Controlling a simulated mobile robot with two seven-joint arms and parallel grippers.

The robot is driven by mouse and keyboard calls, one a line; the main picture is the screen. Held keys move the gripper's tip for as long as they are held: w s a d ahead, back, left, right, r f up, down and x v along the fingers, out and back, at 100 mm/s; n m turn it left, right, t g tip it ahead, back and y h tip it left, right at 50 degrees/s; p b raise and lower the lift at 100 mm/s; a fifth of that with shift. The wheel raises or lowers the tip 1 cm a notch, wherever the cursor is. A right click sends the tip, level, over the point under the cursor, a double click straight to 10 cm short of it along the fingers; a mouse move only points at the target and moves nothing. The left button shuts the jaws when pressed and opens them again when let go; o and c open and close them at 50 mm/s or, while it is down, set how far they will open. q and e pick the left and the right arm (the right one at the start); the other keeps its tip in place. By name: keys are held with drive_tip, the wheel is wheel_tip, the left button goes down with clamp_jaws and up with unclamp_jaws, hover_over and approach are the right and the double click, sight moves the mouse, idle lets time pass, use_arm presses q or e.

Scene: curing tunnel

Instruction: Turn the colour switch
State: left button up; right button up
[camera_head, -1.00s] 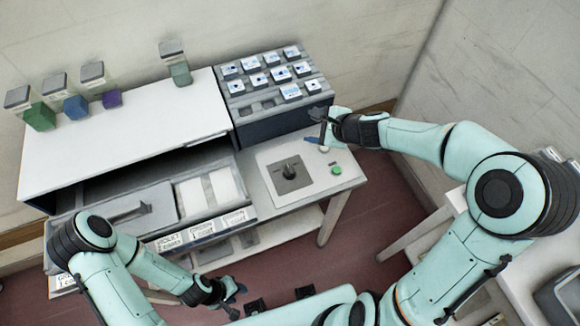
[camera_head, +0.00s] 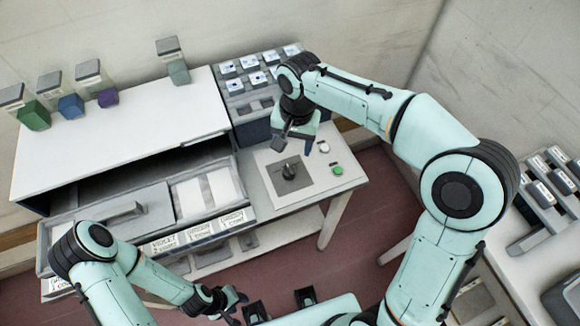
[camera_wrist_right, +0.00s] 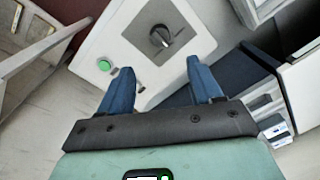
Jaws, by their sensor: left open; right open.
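The colour switch (camera_head: 289,171) is a dark knob on a grey square plate, set in the white control panel (camera_head: 262,160). It also shows in the right wrist view (camera_wrist_right: 160,38), beyond the fingertips. My right gripper (camera_head: 294,140) is above the panel, just behind the knob in the head view. In the right wrist view its two blue fingers (camera_wrist_right: 160,80) are apart with nothing between them; the knob is clear of them. My left gripper (camera_head: 236,302) is low at the front, away from the panel, open and empty.
A green button (camera_head: 337,170) and a white button (camera_head: 323,147) sit right of the knob. A rack of labelled blocks (camera_head: 248,75) stands behind the panel. The white-topped cabinet (camera_head: 120,120) with an open drawer is to the left. A side table (camera_head: 545,255) stands at right.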

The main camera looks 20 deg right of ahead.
sight(289, 168)
drive_tip(key=f, duration=0.8)
drive_tip(key=f+b, duration=0.1)
drive_tip(key=f, duration=0.2)
drive_tip(key=shift+w+a+f, duration=0.1)
drive_tip(key=shift+a+f, duration=0.2)
drive_tip(key=shift+f, duration=0.1)
drive_tip(key=c, duration=1)
drive_tip(key=shift+c, duration=0.2)
drive_tip(key=shift+n, duration=0.3)
drive_tip(key=n+p, duration=0.1)
drive_tip(key=n, duration=0.3)
drive_tip(key=shift+w+r+n, duration=0.1)
drive_tip(key=shift+n, duration=0.2)
drive_tip(key=n+p, duration=0.1)
drive_tip(key=n, duration=0.3)
drive_tip(key=shift+a+n+g, duration=0.1)
drive_tip(key=shift+n+g, duration=0.2)
